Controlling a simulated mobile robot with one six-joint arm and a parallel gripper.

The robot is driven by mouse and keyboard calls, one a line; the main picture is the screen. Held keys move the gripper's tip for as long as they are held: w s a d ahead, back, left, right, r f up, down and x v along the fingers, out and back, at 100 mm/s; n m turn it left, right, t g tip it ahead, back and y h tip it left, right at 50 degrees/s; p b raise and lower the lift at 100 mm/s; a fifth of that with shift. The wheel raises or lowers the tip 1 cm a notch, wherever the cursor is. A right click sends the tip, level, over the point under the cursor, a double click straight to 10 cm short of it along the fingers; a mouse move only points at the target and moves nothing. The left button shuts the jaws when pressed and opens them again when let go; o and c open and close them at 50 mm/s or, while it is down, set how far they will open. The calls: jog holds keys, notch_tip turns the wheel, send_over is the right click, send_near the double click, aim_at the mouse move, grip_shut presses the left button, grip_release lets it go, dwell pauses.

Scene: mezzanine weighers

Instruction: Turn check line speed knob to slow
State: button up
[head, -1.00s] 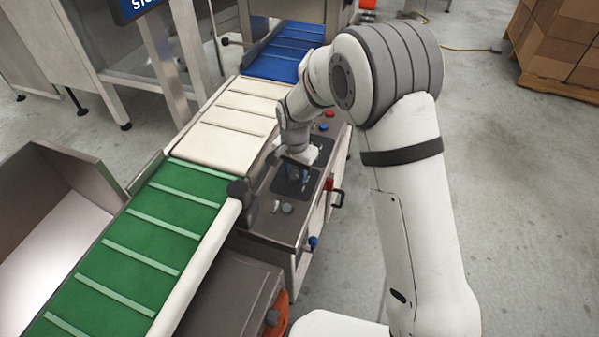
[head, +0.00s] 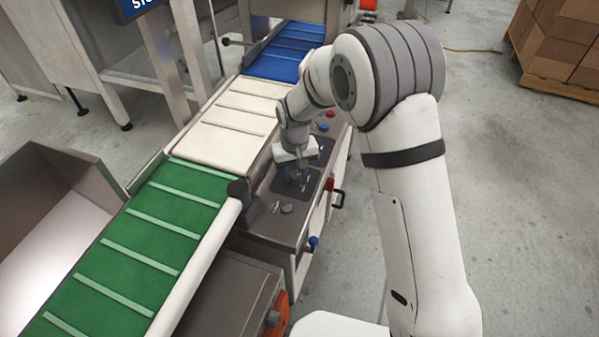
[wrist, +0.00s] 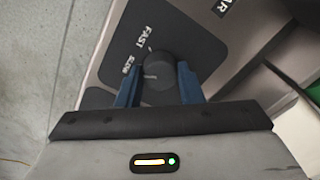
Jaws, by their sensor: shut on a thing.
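The speed knob (wrist: 158,78) is a dark round knob on a black plate (wrist: 180,38) printed FAST and SLOW, in the wrist view. My gripper (wrist: 158,84) is shut on the knob, with one blue finger on each side of it. A light mark on the plate shows just beyond the knob, near the printed words. I cannot tell for sure which word the knob points to. In the head view my gripper (head: 296,178) reaches down to the panel top (head: 262,220), and the knob is hidden there by the fingers.
A green belt (head: 150,230), a white belt (head: 225,125) and a blue belt (head: 290,50) run along the panel's left. Open floor lies right.

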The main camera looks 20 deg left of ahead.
aim_at(296, 175)
jog(key=shift+s+d+f+n, duration=0.1)
jog(key=shift+s+f+n, duration=0.2)
jog(key=shift+n, duration=0.7)
jog(key=o, duration=1)
jog(key=shift+w+r, duration=0.15)
jog(key=shift+r, duration=0.05)
jog(key=shift+c, duration=0.2)
notch_tip(296, 175, up, 8)
jog(key=shift+f+p, duration=0.1)
jog(key=shift+p, duration=0.2)
